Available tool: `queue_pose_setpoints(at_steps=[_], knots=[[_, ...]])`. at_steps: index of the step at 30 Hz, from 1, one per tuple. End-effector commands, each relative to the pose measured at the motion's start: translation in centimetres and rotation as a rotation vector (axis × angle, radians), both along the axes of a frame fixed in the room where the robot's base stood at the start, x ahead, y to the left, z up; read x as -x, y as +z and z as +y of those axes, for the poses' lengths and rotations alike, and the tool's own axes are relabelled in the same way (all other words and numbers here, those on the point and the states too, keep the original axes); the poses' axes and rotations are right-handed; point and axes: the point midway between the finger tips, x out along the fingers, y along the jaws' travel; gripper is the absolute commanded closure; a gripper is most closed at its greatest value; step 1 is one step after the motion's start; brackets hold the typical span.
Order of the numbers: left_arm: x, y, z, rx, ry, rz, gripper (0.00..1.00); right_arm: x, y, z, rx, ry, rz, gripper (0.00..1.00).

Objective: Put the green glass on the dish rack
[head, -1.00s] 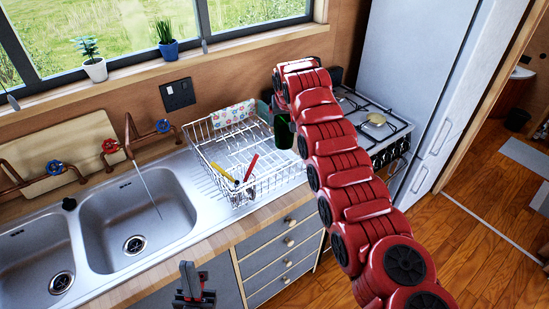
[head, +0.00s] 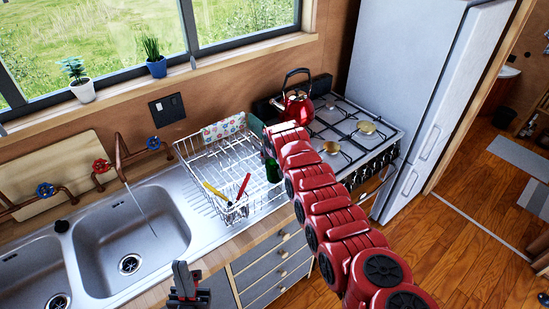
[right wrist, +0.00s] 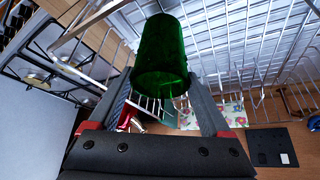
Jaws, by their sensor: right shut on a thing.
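The green glass (right wrist: 162,55) is held between the fingers of my right gripper (right wrist: 163,92) in the right wrist view. In the head view the glass (head: 272,169) shows as a dark green shape at the right side of the wire dish rack (head: 197,170), partly hidden by my red right arm. The rack's wires also show behind and around the glass in the right wrist view (right wrist: 265,75); I cannot tell whether they touch. My left gripper (head: 187,284) is low in the head view, in front of the counter and away from the rack; its jaw opening is unclear.
The rack holds a patterned item (head: 222,128) at the back and red and yellow utensils (head: 243,186) at the front. A red kettle (head: 296,108) stands on the stove (head: 345,130) to the right. The sink (head: 130,230) is to the left, with its tap running.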

Motion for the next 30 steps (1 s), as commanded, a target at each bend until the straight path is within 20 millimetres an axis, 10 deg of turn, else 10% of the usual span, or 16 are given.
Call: queue_pose_setpoints(at_steps=[14, 15, 30], knots=[[0.0, -0.4, 0.0, 0.0, 0.0, 0.0, 1.0, -0.1, -1.0, 0.1, -0.002, 0.001, -0.004, 1.0], [0.0, -0.2, 0.0, 0.0, 0.0, 0.0, 1.0, 0.0, -0.8, 0.1, -0.002, 0.001, -0.004, 0.1], [0.0, 2.0, 0.0, 0.0, 0.0, 0.0, 1.0, 0.3, 0.5, 0.1, -0.001, 0.001, -0.002, 0.0]])
